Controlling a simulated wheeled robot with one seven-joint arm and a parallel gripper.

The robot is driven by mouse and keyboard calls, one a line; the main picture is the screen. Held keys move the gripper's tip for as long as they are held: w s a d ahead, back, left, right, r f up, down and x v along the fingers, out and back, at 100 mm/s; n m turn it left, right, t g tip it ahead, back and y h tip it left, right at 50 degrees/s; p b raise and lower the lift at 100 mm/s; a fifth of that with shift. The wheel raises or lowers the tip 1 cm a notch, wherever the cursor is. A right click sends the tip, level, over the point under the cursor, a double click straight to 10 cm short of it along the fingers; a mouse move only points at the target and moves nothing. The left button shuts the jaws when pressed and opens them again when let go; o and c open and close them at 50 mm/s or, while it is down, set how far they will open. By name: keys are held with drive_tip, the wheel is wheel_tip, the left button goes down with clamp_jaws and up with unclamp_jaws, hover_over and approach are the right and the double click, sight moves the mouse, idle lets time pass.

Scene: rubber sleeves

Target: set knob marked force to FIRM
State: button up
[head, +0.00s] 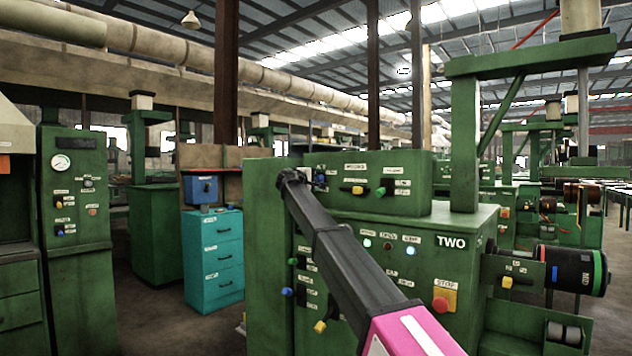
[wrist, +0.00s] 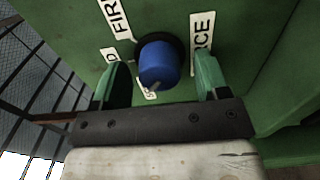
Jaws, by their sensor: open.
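The blue knob (wrist: 158,64) sits in a dark round collar on a green panel in the wrist view. A label reading FIRM (wrist: 118,18) is at its upper left, partly cut off. A label ending in D (wrist: 108,55) is at its left, and one starting with S (wrist: 150,95) is below it, mostly hidden. A label ending in RCE (wrist: 202,38) is at its right. A pale mark on the knob points down toward the S label. My gripper (wrist: 161,68) is open, its green fingers on either side of the knob, with gaps visible. In the head view my gripper (head: 297,178) is beside the green machine's upper box.
The green machine marked TWO (head: 452,243) carries other knobs, lamps and a red stop button (head: 440,304). A teal drawer cabinet (head: 213,262) and a blue box (head: 201,189) stand to the left. Bare floor shows between the cabinets.

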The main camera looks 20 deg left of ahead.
drive_tip(key=c, duration=0.9)
drive_tip(key=shift+m, duration=0.4)
drive_tip(key=shift+s+m, duration=0.1)
drive_tip(key=shift+m, duration=9.5)
